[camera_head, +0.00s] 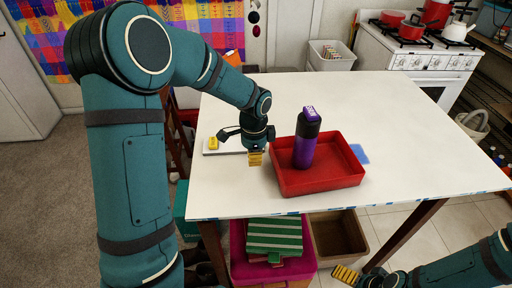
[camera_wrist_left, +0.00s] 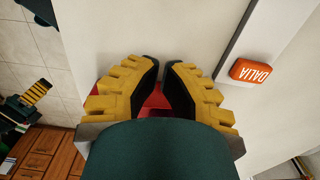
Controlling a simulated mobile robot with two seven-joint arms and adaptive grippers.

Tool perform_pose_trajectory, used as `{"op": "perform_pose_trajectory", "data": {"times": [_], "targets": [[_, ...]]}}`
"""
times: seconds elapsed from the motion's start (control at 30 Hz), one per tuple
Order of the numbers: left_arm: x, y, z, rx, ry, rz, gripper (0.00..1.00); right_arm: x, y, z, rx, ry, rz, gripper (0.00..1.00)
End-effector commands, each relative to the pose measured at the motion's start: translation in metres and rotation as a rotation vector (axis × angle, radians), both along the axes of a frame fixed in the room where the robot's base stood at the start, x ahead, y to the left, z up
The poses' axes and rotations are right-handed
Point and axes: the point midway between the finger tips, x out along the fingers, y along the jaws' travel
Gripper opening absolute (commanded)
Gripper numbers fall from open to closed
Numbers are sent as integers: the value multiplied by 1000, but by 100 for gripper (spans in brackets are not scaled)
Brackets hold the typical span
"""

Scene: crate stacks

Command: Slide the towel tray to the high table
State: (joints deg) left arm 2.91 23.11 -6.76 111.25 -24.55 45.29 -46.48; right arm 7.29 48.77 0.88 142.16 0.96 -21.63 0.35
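A red tray (camera_head: 320,186) stands on the white table (camera_head: 420,130), holding an upright black and purple bottle (camera_head: 306,140); I see no towel in it. Green-and-white striped folded cloths (camera_head: 275,235) lie in a magenta crate (camera_head: 240,268) below the table's front edge. My left gripper (camera_head: 255,159) points down just left of the red tray. In the left wrist view its fingertips (camera_wrist_left: 161,66) are a narrow gap apart, nothing held; red shows behind the fingers. My right gripper (camera_head: 345,275) is low at the front, right of the magenta crate; its finger gap is unclear.
A blue flat piece (camera_head: 359,154) lies right of the tray. A brown crate (camera_head: 340,233) stands beside the magenta one. The table's right side is clear.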

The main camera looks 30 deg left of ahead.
Motion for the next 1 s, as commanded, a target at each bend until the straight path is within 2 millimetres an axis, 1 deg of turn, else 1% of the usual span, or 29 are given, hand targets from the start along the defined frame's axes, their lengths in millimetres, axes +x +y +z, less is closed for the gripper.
{"op": "perform_pose_trajectory", "data": {"times": [0.03,0.2,0.23,0.3,0.5,0.93,1.0], "targets": [[-1,0,-13,1,4,-1,0,0,0,-3,0,1,0,100],[-1,0,-44,0,4,0,0,-2,0,-6,1,4,4,100],[5,-7,-41,0,-1,-5,0,-2,0,-5,1,4,3,100],[11,-16,-39,0,-1,-3,0,-2,1,-4,1,4,4,100],[21,-30,-39,0,-1,-1,0,-2,0,-4,1,4,3,100],[24,-34,-39,0,-1,0,0,-1,0,-4,1,3,2,100],[27,-38,-39,0,-1,-2,0,-1,0,-4,1,3,2,100]]}}
